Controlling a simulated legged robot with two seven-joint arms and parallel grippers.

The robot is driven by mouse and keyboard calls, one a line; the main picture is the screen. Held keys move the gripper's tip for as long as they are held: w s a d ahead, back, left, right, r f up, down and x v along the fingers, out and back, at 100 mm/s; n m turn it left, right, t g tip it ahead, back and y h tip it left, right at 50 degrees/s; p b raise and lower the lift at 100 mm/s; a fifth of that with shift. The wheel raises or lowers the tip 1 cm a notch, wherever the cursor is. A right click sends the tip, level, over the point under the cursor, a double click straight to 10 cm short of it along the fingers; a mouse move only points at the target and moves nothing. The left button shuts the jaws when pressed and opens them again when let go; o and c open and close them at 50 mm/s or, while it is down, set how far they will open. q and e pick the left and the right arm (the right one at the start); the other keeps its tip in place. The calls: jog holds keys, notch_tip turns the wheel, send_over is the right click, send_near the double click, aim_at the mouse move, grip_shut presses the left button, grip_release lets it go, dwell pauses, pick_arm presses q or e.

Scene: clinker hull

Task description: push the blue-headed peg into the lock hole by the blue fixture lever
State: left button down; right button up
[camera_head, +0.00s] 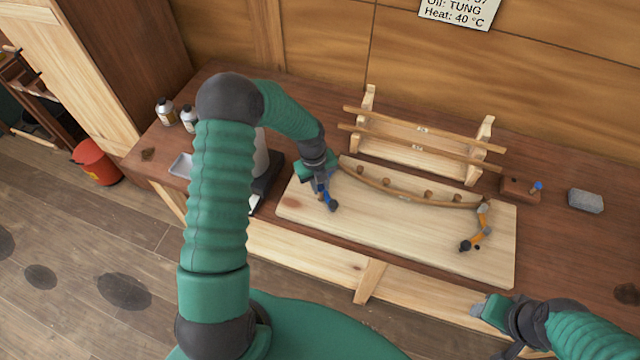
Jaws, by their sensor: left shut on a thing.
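The blue fixture lever (323,192), with a dark knob, is at the left end of the pale board (400,240). My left gripper (319,178) reaches down onto it and is shut, apparently on this lever. The lock hole by the lever cannot be made out; the gripper and lever cover that spot. The blue-headed peg (537,187) stands in a small wooden block (518,191) at the right, behind the board. My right gripper (488,308) is low at the right, in front of the bench and away from the peg; its finger opening is unclear.
A curved wooden strip (400,193) lies along pegs on the board. An orange lever (484,232) is at its right end. A rack with wooden strips (420,145) stands behind. A grey block (585,200) lies far right. Bottles (166,111) stand at the left.

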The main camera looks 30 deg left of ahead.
pick_arm(q)
jog(key=shift+f+b, duration=0.4)
jog(key=shift+f, duration=0.45)
jog(key=shift+r, duration=0.1)
jog(key=c, duration=1.6)
grip_release()
jog(key=o, duration=0.4)
jog(key=shift+a, duration=0.1)
notch_tip(320, 180, up, 8)
jog(key=p, duration=0.7)
jog(key=shift+r, duration=0.15)
jog(key=shift+f, duration=0.2)
